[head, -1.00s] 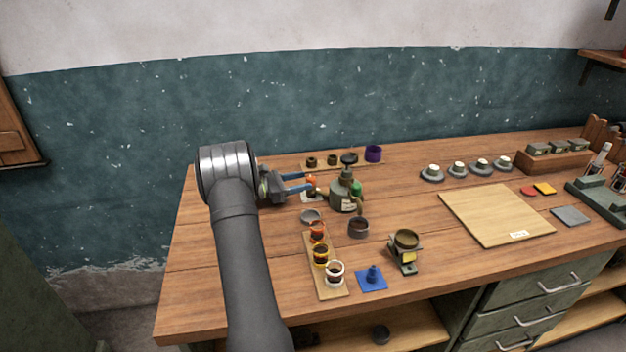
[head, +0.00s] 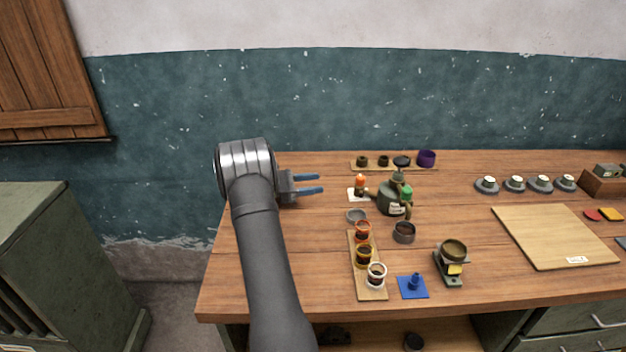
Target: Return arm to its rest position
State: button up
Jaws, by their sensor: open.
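My gripper (head: 321,185) is at the left end of the wooden workbench (head: 465,212), with its two blue fingers apart and nothing between them. The fingers point right, toward a small orange-topped item (head: 360,184) on a white square, and stay clear of it. Right of that stands a grey-green kettle-like pot (head: 391,198) with a green part on it. My dark arm hides part of the bench's left end.
Near the gripper are a grey dish (head: 356,216), a wooden strip (head: 366,287) with several cups, a dark cup (head: 403,232) and a blue square (head: 412,289). A rack (head: 385,168) lies behind. A pale board (head: 550,237) lies right. A green cabinet (head: 60,265) stands left.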

aim_at(364, 177)
jog(key=d, duration=0.5)
jog(key=w+d, duration=0.1)
jog(key=d, duration=0.5)
jog(key=w+d, duration=0.1)
jog(key=d, duration=0.5)
jog(key=shift+w+d, duration=0.15)
jog(key=shift+w, duration=0.05)
